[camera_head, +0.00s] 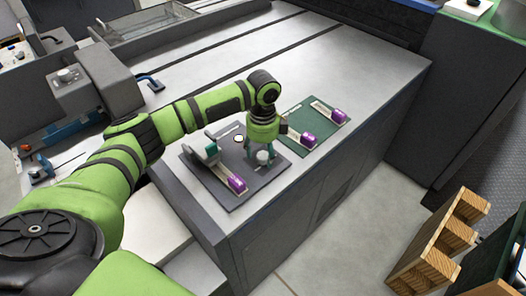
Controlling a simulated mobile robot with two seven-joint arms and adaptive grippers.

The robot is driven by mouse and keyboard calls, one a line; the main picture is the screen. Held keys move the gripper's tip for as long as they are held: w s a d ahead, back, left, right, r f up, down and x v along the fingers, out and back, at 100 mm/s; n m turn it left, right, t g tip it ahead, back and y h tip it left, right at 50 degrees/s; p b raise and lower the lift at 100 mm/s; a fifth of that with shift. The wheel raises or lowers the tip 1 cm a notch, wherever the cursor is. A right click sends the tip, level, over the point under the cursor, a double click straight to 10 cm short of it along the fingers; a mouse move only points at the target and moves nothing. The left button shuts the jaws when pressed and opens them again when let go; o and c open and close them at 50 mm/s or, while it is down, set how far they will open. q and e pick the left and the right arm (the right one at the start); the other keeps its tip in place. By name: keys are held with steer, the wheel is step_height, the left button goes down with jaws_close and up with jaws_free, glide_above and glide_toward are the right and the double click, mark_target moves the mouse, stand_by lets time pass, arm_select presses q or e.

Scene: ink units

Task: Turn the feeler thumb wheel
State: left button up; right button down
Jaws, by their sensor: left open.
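My left gripper (262,153) points down over a dark grey plate (238,203) on the machine's light top. It is open, with one finger on each side of a pale round knob (263,158), which looks like the feeler thumb wheel. I cannot tell whether the fingers touch it. The same plate carries a grey bar with a purple block (237,184) at its front end, a teal part (211,145) and a small white disc with an orange rim (239,138). My right gripper is out of view.
A green plate (322,124) with two purple blocks (308,140) lies just right of the gripper. The light machine top (300,60) is clear behind. The machine's front edge drops to the floor. A wooden pallet-like frame (440,240) stands at lower right.

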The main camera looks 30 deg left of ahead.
arm_select(q)
steer(key=shift+f, duration=0.3)
steer(key=c, duration=1.2)
steer(key=shift+o, duration=0.2)
steer(key=shift+r+m+p, duration=0.25)
steer(key=shift+m+p, duration=0.35)
steer(key=shift+p, duration=0.3)
steer(key=shift+m+p, duration=0.65)
steer(key=shift+m, duration=0.35)
steer(key=shift+f+m, duration=0.25)
steer(key=shift+m, duration=0.25)
